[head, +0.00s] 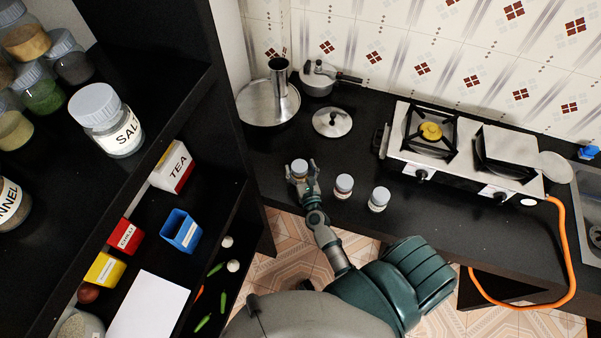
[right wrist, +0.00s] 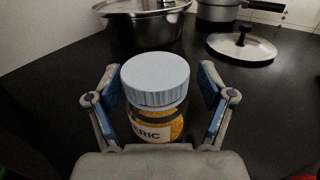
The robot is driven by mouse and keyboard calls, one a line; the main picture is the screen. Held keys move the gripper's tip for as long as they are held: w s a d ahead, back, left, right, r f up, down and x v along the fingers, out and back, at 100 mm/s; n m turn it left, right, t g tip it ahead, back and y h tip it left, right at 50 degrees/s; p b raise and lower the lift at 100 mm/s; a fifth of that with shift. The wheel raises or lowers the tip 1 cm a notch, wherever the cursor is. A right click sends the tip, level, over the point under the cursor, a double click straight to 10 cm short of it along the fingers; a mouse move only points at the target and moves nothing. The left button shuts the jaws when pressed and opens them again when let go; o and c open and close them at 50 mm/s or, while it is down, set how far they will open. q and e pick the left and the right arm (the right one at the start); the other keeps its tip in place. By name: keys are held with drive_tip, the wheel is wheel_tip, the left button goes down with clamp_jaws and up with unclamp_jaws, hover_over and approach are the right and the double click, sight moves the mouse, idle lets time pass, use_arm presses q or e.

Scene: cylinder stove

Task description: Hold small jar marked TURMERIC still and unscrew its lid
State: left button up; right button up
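The small jar (right wrist: 155,98) has a pale blue-grey ribbed lid (right wrist: 155,76), yellow-orange contents and a label whose visible end reads "ERIC". It stands upright on the black counter with its lid on. In the head view the jar (head: 299,167) is at the counter's front left. My right gripper (head: 302,170) is around it. In the right wrist view, the blue-padded fingers of this gripper (right wrist: 161,85) are spread on either side of the jar. A gap shows at the right pad; the left pad is very near the glass. My left gripper is not in view.
Two similar jars, one (head: 344,187) and another (head: 379,199), stand to the right. Behind are a steel pan (head: 262,112), a pot (head: 318,84) and a loose lid (head: 332,122). A stove (head: 463,172) stands right. A dark shelf (head: 195,100) rises at left.

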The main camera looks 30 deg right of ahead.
drive_tip(key=shift+a, duration=0.15)
drive_tip(key=c, duration=0.8)
drive_tip(key=shift+a+r, duration=0.1)
drive_tip(key=shift+a, duration=0.05)
drive_tip(key=shift+c, duration=0.2)
drive_tip(key=shift+r, duration=0.1)
